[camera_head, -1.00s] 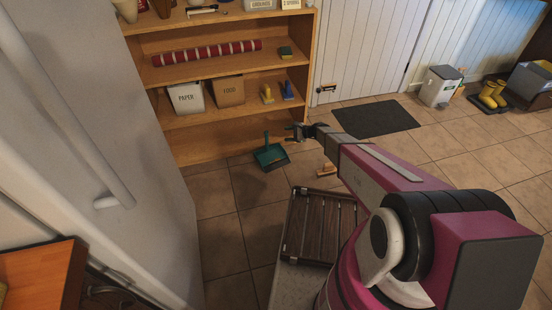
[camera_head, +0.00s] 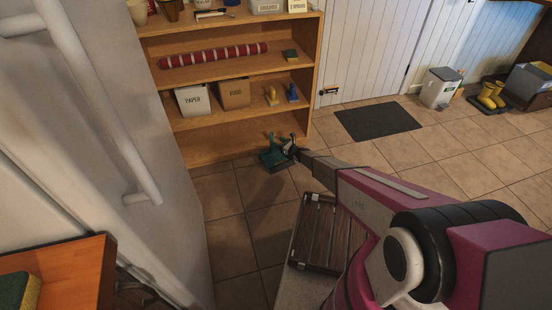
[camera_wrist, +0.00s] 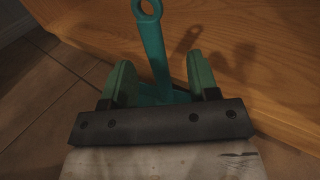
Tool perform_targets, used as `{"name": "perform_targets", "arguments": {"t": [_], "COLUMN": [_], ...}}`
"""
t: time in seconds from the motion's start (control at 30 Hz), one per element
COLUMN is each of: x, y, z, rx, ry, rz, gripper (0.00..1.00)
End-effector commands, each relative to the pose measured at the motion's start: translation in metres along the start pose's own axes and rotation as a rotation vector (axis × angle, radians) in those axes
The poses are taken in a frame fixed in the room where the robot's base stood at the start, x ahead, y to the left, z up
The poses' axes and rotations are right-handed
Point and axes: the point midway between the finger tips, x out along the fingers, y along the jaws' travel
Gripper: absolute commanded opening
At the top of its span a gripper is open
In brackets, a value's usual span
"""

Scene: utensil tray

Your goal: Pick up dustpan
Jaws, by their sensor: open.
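The dustpan (camera_head: 273,159) is teal green and stands on the tiled floor in front of the wooden shelf unit. Its handle points up and ends in a ring. In the wrist view the dustpan's handle (camera_wrist: 153,50) rises between the two green fingers of my gripper (camera_wrist: 160,82). The fingers are apart, with a gap on each side of the handle. In the head view my gripper (camera_head: 287,146) is at the dustpan, which it partly covers. The pan part is mostly hidden in the wrist view.
The wooden shelf unit (camera_head: 230,141) stands just behind the dustpan, its lower board close to my gripper. A slatted rack (camera_head: 322,235) lies in front on the right. A white fridge-like cabinet (camera_head: 110,150) stands at left. Open floor and a dark mat (camera_head: 377,121) lie to the right.

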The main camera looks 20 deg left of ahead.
Motion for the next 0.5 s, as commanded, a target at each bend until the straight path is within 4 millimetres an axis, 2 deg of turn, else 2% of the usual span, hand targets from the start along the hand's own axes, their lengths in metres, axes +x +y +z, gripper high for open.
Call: {"name": "perform_targets", "arguments": {"t": [0.23,0.5], "x": [0.017,0.053], "y": [0.002,0.006], "z": [-0.002,-0.005], "rx": [-0.001,-0.001], "ry": [0.0,0.0], "rz": [0.001,0.0], "gripper": [0.55,0.55]}}
